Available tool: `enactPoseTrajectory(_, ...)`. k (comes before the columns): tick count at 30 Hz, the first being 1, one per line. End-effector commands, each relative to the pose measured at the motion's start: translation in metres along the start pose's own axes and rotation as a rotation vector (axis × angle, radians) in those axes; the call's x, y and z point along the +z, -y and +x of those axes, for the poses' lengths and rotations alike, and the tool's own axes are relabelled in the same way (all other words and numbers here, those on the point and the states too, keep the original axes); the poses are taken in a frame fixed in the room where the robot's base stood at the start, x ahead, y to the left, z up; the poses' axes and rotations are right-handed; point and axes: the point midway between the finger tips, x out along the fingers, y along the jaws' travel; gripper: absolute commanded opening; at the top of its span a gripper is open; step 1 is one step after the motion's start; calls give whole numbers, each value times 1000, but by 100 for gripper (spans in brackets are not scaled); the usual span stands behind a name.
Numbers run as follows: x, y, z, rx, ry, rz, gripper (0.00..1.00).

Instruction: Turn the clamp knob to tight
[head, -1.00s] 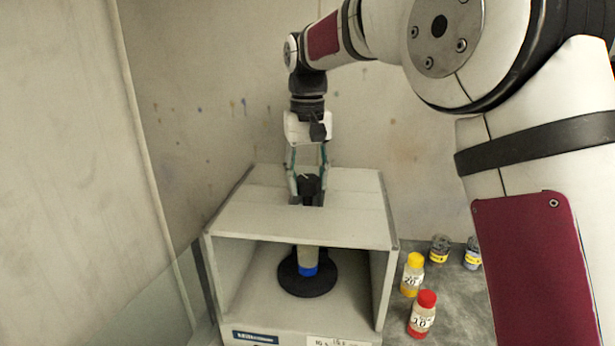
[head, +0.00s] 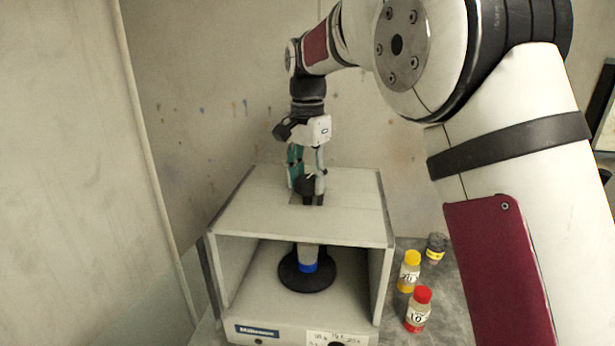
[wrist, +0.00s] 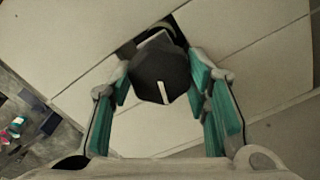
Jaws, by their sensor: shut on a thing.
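The clamp knob (head: 308,185) is a dark, faceted knob on top of a pale box-shaped fixture (head: 345,213). In the wrist view the knob (wrist: 158,72) shows a white pointer line on its face. My gripper (head: 307,192) points down from above, with its fingers on either side of the knob and shut on it. The green finger pads (wrist: 212,95) flank the knob in the wrist view. Under the fixture's top, a grey post with a blue band (head: 307,267) stands on a round black base (head: 306,282).
A yellow-capped bottle (head: 409,271), a red-capped bottle (head: 418,310) and a dark-lidded jar (head: 436,247) stand right of the fixture. A stained wall (head: 200,110) rises behind. My arm fills the upper right.

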Motion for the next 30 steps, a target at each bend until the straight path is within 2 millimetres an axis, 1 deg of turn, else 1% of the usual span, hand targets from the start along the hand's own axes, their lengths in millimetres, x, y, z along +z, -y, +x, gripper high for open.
enactPoseTrajectory(30, 1, 0, -1, 0, 0, 963, 15)
